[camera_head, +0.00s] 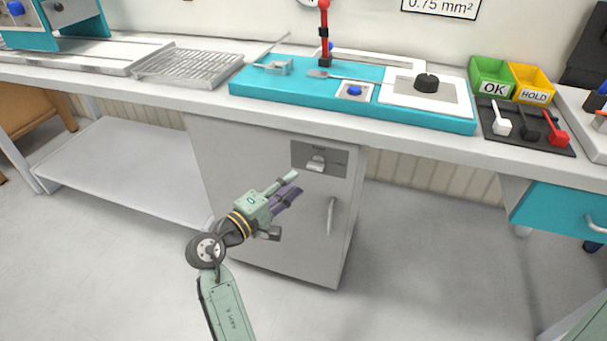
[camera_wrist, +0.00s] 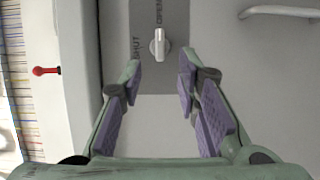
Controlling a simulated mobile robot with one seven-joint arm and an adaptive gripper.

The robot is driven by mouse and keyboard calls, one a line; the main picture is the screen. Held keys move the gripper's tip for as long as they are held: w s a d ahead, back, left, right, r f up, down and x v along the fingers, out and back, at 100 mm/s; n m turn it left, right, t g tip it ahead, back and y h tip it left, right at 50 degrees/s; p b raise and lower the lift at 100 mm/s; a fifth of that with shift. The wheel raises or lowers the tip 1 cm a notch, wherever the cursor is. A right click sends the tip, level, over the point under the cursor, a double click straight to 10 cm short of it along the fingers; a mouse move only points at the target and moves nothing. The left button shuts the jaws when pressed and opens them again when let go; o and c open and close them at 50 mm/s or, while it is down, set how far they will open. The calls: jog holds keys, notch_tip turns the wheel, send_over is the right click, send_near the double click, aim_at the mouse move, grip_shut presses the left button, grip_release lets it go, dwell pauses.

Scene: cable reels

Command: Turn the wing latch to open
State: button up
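The wing latch (camera_head: 316,162) is a light metal knob on a dark grey plate at the top of the grey cabinet door (camera_head: 290,215). In the wrist view the latch (camera_wrist: 159,45) sits between the printed words SHUT and OPEN (camera_wrist: 160,14), its wing lined up with OPEN's side of the picture. My gripper (camera_head: 297,186) is green with purple pads, in front of the cabinet and below and left of the latch in the head view. In the wrist view my gripper (camera_wrist: 159,75) has its fingers apart with nothing between them. The latch lies just beyond the fingertips, apart from them.
A curved handle (camera_head: 331,215) stands out from the door, below the latch; it also shows in the wrist view (camera_wrist: 280,12). The workbench edge (camera_head: 300,122) overhangs above. A low shelf (camera_head: 125,170) is at the left. Floor right of the cabinet is clear.

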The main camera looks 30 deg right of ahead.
jog(key=v, duration=0.3)
jog(key=shift+s+a, duration=0.15)
jog(key=shift+a, duration=0.2)
